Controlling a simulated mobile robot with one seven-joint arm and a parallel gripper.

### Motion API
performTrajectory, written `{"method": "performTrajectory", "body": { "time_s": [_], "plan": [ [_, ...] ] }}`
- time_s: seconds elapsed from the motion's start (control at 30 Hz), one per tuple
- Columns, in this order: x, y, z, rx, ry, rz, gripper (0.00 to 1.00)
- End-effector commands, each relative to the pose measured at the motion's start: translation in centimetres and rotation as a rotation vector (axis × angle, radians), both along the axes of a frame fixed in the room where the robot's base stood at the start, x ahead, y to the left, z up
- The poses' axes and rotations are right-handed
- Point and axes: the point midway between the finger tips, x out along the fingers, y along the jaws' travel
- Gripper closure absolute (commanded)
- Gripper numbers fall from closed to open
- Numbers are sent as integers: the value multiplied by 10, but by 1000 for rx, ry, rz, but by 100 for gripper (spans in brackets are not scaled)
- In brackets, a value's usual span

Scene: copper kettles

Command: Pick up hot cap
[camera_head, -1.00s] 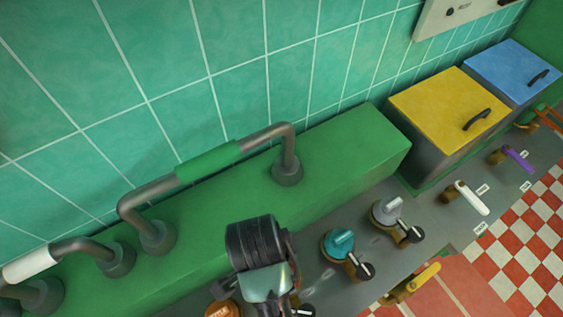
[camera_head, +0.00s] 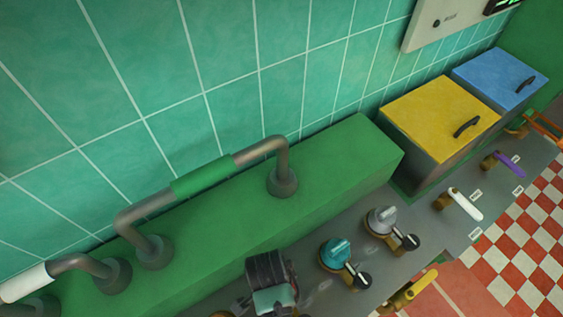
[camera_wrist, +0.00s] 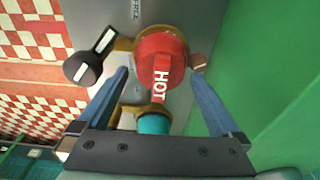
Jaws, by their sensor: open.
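The hot cap (camera_wrist: 158,52) is red and round with a raised handle lettered "HOT". It shows in the upper middle of the wrist view, seated on a brass fitting. My gripper (camera_wrist: 158,74) is open, with its two blue fingers on either side of the cap's near part. I cannot tell whether they touch it. Nothing is held. In the head view my arm's end (camera_head: 270,282) is at the bottom centre, and the red cap is hidden or out of frame there.
A teal cap (camera_head: 335,253) and a grey cap (camera_head: 381,220) sit on similar fittings to the right. A black lever (camera_wrist: 90,57) sticks out beside the hot cap. A green ledge (camera_head: 330,165) with bent pipes runs along the tiled wall. Yellow (camera_head: 440,112) and blue (camera_head: 500,75) lidded boxes stand farther right.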

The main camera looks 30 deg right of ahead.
Motion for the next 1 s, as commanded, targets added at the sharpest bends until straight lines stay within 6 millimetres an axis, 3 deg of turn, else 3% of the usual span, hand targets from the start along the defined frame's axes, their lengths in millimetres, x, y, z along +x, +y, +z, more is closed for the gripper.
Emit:
{"method": "performTrajectory", "body": {
  "time_s": [0.23,0.6,0.63,0.87,1.0],
  "plan": [
    [0,0,-1,0,0,0,2],
    [0,0,-1,0,0,0,68],
    [1,0,0,0,-1,0,71],
    [1,0,1,-1,-2,0,71],
    [2,0,14,-2,-5,0,71]
  ]
}}
